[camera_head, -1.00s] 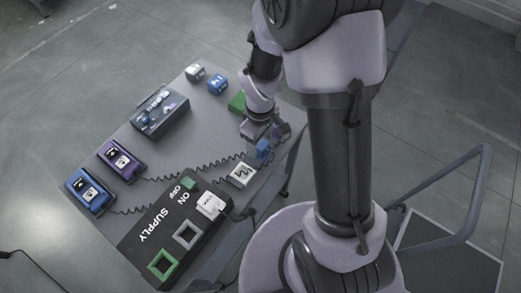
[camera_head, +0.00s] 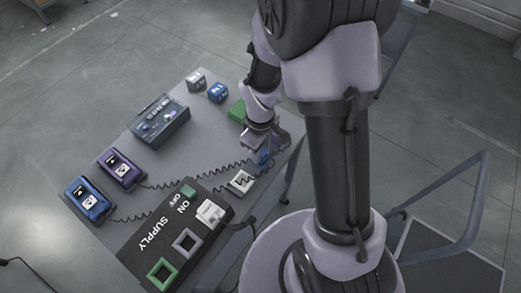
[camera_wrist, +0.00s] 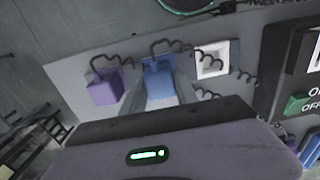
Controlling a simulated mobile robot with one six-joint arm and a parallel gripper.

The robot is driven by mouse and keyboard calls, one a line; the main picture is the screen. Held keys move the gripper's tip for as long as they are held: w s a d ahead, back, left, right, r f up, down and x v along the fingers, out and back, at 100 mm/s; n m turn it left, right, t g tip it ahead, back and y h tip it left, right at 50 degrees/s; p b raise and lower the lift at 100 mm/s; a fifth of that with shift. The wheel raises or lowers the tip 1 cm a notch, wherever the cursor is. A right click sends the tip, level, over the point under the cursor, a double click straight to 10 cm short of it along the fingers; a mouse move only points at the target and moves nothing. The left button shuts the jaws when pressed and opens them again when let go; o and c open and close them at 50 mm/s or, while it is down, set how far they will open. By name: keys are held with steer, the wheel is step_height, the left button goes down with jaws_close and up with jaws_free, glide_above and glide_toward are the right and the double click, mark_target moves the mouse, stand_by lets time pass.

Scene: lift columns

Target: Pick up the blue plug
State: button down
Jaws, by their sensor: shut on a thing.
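The blue plug (camera_wrist: 158,80) is in the middle of the wrist view, with a dark coiled cord at its far end. My gripper (camera_wrist: 159,93) has a finger on each side of it and is shut on it. In the head view my gripper (camera_head: 263,143) is at the right part of the table, and part of the blue plug (camera_head: 262,157) shows just below it. The fingers cover some of the plug. I cannot tell whether the plug still touches the table.
A purple plug (camera_wrist: 105,88) is close on the left in the wrist view. A white square socket piece (camera_wrist: 213,60) is close on the right. The table also bears a black supply panel (camera_head: 146,254), blue (camera_head: 87,199) and purple (camera_head: 121,170) devices, a dark box (camera_head: 158,122) and a green block (camera_head: 237,111).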

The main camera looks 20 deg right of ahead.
step_height(320, 180, up, 3)
steer(key=shift+s+f+p, duration=0.1)
steer(key=shift+s+p, duration=0.05)
steer(key=shift+p, duration=0.65)
steer(key=s+a, duration=0.1)
steer(key=s, duration=0.2)
steer(key=s+a+b, duration=0.1)
steer(key=s+a, duration=0.1)
steer(key=s, duration=0.1)
steer(key=s+a+b, duration=0.1)
steer(key=s+a, duration=0.1)
steer(key=s, duration=0.1)
steer(key=shift+s+a+r, duration=0.1)
steer(key=shift+s+r, duration=0.05)
steer(key=shift+r, duration=0.05)
steer(key=f+b, duration=0.1)
steer(key=b, duration=0.2)
steer(key=shift+a, duration=0.25)
steer(key=s+b, duration=0.1)
steer(key=b, duration=0.1)
steer(key=s+b, duration=0.1)
steer(key=b, duration=0.2)
steer(key=shift+a+r, duration=0.15)
steer(key=shift+a, duration=0.2)
steer(key=shift+s+a+r+b, duration=0.15)
steer(key=shift+s+a+r, duration=0.2)
steer(key=shift+s, duration=0.3)
steer(key=shift+s+a+r+b, duration=0.15)
steer(key=shift+s+a+r, duration=0.2)
steer(key=shift+s, duration=0.25)
